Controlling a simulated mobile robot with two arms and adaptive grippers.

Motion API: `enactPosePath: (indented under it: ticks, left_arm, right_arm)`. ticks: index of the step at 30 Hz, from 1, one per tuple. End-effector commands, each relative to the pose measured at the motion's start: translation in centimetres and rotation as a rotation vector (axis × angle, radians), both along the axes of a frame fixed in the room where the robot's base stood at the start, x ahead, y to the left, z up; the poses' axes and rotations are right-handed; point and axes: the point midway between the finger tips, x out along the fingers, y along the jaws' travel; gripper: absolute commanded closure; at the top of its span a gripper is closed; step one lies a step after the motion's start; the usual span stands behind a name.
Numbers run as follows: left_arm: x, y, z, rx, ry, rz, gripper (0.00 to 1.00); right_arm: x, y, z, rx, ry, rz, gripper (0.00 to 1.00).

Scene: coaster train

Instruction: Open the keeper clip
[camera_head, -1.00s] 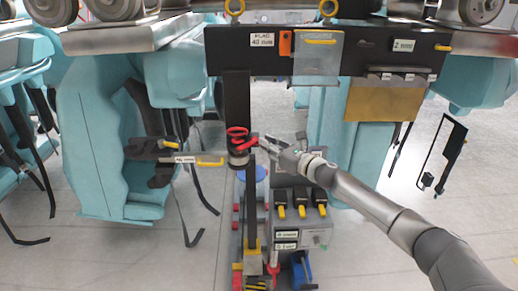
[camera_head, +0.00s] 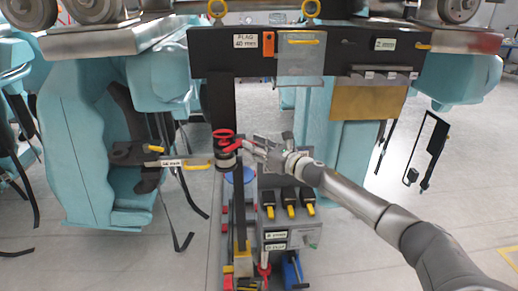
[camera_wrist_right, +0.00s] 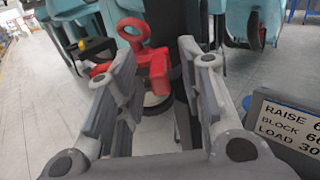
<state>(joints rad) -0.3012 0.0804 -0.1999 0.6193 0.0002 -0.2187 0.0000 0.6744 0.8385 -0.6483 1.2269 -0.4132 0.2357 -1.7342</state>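A red clip with a ring-shaped pull, which looks like the keeper clip (camera_head: 225,139), sits on a dark round fitting on the black vertical post (camera_head: 221,100). It also shows in the right wrist view, its red body (camera_wrist_right: 157,72) beyond and between my fingers. My right gripper (camera_head: 262,146) reaches in from the right, close beside the clip. In the wrist view the right gripper (camera_wrist_right: 158,62) has its fingers apart, with nothing clamped between them. I cannot tell whether a fingertip touches the clip. My left gripper is not in view.
A black crossbar (camera_head: 350,62) with a flag label spans above. A grey box with yellow-handled black blocks (camera_head: 290,212) stands below my right arm. A black arm with a yellow handle (camera_head: 196,166) juts out at left. Teal seats (camera_head: 85,140) flank the post.

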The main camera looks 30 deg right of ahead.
Motion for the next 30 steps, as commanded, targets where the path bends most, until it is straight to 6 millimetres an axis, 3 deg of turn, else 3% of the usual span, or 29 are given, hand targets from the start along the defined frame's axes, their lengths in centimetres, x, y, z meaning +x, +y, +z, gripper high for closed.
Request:
enactPosePath:
  ticks: [5, 21, 30]
  left_arm:
    - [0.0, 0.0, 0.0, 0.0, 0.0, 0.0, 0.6]
    - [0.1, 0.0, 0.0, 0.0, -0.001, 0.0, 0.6]
    - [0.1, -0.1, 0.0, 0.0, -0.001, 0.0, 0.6]
  right_arm:
    - [-1.0, -0.5, -0.2, 0.0, 0.002, -0.001, 0.64]
    - [-7.6, -2.9, -0.2, 0.0, 0.004, -0.001, 0.64]
    - [-10.3, -3.9, -0.2, 0.001, 0.003, 0.0, 0.64]
